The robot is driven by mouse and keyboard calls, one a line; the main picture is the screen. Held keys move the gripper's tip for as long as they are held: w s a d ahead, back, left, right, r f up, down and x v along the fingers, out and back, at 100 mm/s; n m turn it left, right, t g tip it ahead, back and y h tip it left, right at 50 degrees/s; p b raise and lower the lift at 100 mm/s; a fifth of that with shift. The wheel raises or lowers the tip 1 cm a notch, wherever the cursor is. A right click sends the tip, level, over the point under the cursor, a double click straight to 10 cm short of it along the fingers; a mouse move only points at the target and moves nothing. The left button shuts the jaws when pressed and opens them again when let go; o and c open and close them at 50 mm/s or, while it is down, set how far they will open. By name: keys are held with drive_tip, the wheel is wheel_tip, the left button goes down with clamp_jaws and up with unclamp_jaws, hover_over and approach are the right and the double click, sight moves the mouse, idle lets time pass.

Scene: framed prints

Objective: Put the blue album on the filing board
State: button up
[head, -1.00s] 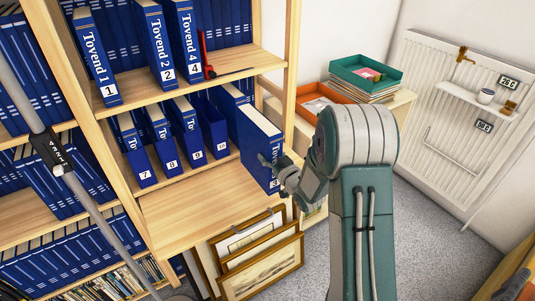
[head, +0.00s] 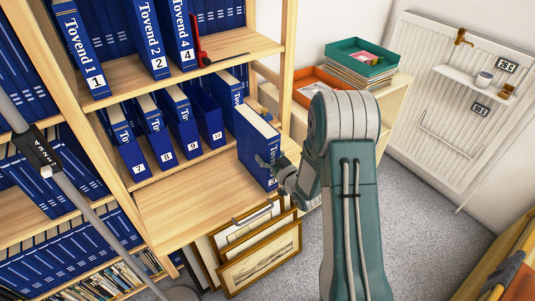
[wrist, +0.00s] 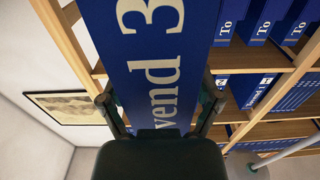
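The blue album (head: 258,145), a thick binder with pale pages, is upright at the right end of the filing board, its label reading 3. My gripper (head: 272,168) is at its spine side. In the wrist view the blue spine (wrist: 150,60) reads "vend 3", with one finger against each side, so my gripper (wrist: 160,108) is shut on it. The filing board (head: 190,208) is a bare pale wooden board jutting out below the row of albums. The album's lower end overlaps the board's right part; I cannot tell whether it touches.
Blue albums (head: 165,125) line the shelf behind the board, with more above. Framed prints (head: 255,255) lean below the board. A grey pole (head: 85,205) stands at left. Trays (head: 360,62) sit on a cabinet at right. The board's left and middle are clear.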

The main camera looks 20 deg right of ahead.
idle(0.4)
drive_tip(key=v, duration=1.2)
wheel_tip(320, 180, up, 13)
drive_tip(key=s+m+g+h, duration=0.1)
drive_tip(key=s+g+h, duration=0.1)
drive_tip(key=g+h, duration=0.45)
drive_tip(key=s+a+r+m+g, duration=0.1)
drive_tip(key=s+a+r+g, duration=0.1)
drive_tip(key=s, duration=0.8)
drive_tip(key=s+a+r+m+g, duration=0.1)
drive_tip(key=s+a+r+g, duration=0.2)
drive_tip(key=s, duration=0.7)
wheel_tip(320, 180, up, 2)
drive_tip(key=shift+s+a+r+m+y, duration=0.25)
drive_tip(key=shift+a+y, duration=0.2)
drive_tip(key=shift+a, duration=0.8)
